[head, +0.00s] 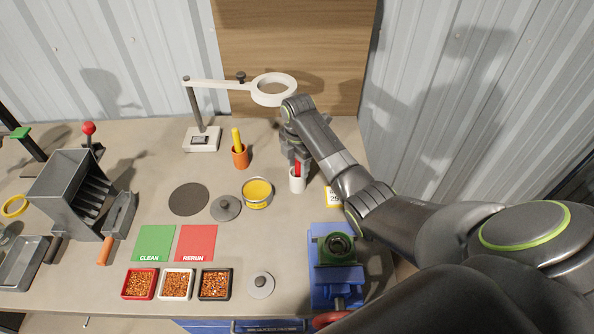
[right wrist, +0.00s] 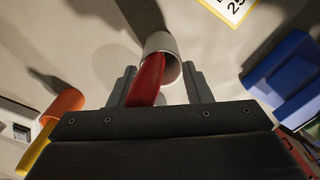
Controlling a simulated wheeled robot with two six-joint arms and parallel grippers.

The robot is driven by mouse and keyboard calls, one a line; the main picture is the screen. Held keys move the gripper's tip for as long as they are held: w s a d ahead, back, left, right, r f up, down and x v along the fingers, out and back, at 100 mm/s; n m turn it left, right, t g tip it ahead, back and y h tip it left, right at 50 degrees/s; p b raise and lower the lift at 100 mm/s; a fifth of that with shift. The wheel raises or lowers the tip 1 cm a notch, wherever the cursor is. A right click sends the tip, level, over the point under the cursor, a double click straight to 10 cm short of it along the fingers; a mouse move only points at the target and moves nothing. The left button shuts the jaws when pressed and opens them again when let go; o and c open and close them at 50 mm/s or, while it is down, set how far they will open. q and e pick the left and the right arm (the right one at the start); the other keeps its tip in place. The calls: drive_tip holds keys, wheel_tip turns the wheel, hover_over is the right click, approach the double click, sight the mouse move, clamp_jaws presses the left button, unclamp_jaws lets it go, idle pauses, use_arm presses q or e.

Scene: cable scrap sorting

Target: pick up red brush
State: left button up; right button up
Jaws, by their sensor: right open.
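The red brush (head: 297,168) stands in a white cup (head: 297,184) at the back right of the bench. Only its red handle shows. In the right wrist view the red handle (right wrist: 148,80) rises from the white cup (right wrist: 161,45) and lies between the fingers. My right gripper (head: 297,163) is open around the handle, coming from above and behind the cup. In the right wrist view its fingertips (right wrist: 158,83) are on either side of the handle, with a gap visible at least on the right. My left gripper is not in view.
A yellow tin (head: 257,193) and a blue vise (head: 336,270) are nearer the front. A numbered card (head: 333,195) lies at right.

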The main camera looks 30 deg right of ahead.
sight(298, 167)
drive_tip(key=shift+s+r, duration=0.1)
drive_tip(key=c, duration=0.6)
clamp_jaws()
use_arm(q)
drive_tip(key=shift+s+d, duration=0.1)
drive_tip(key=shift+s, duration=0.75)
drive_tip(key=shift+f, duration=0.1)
use_arm(e)
drive_tip(key=shift+r, duration=0.35)
wheel_tip(298, 167, up, 5)
drive_tip(key=shift+r+b, duration=0.1)
drive_tip(key=shift+b, duration=0.5)
use_arm(q)
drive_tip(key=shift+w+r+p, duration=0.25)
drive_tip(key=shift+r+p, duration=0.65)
drive_tip(key=shift+p, duration=0.55)
use_arm(e)
drive_tip(key=shift+r, duration=2.05)
